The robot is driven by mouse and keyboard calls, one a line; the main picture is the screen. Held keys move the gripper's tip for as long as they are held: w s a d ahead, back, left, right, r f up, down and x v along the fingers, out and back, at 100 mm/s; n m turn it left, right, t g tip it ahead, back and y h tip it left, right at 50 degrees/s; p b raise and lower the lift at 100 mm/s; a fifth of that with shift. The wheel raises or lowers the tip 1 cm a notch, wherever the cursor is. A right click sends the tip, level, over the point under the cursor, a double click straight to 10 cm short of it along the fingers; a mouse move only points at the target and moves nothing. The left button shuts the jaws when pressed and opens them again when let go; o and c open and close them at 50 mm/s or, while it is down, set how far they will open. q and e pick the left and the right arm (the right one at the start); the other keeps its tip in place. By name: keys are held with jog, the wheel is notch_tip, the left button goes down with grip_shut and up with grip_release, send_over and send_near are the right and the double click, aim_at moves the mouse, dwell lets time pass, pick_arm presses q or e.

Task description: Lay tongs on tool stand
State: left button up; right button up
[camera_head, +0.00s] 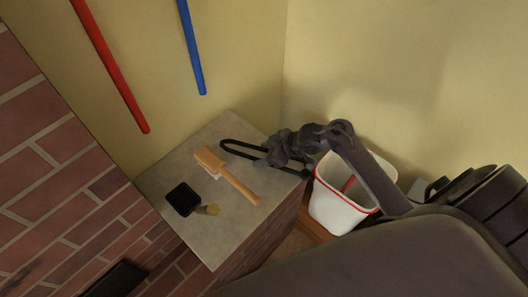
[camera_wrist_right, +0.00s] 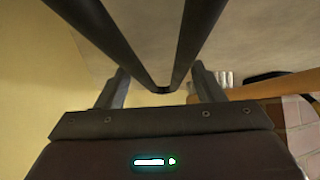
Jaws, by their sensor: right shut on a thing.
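The black tongs (camera_head: 236,143) are in my right gripper (camera_head: 274,153), over the back right part of a grey-topped brick stand (camera_head: 215,243). I take this stand to be the tool stand. In the right wrist view the tongs (camera_wrist_right: 187,45) show as two dark arms meeting in a V between the fingers of the right gripper (camera_wrist_right: 161,80). That gripper is shut on them. Whether the tongs touch the top is hard to tell. My left gripper is not in view.
A white red-rimmed bucket (camera_head: 335,211) stands right. The top's front part is clear. Walls close in behind.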

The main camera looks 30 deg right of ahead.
pick_arm(q)
jog(key=shift+f, duration=0.1)
pick_arm(e)
jog(key=shift+f, duration=0.1)
jog(key=o, duration=1.4)
jog(key=shift+o, duration=0.3)
jog(key=shift+f, duration=0.1)
jog(key=shift+s+d, duration=0.1)
pick_arm(q)
jog(key=shift+r+p, duration=0.55)
jog(key=shift+r, duration=0.05)
pick_arm(e)
jog(key=v, duration=0.7)
jog(key=shift+s+d+r, duration=0.1)
jog(key=shift+s+r, duration=0.1)
jog(key=shift+r, duration=0.15)
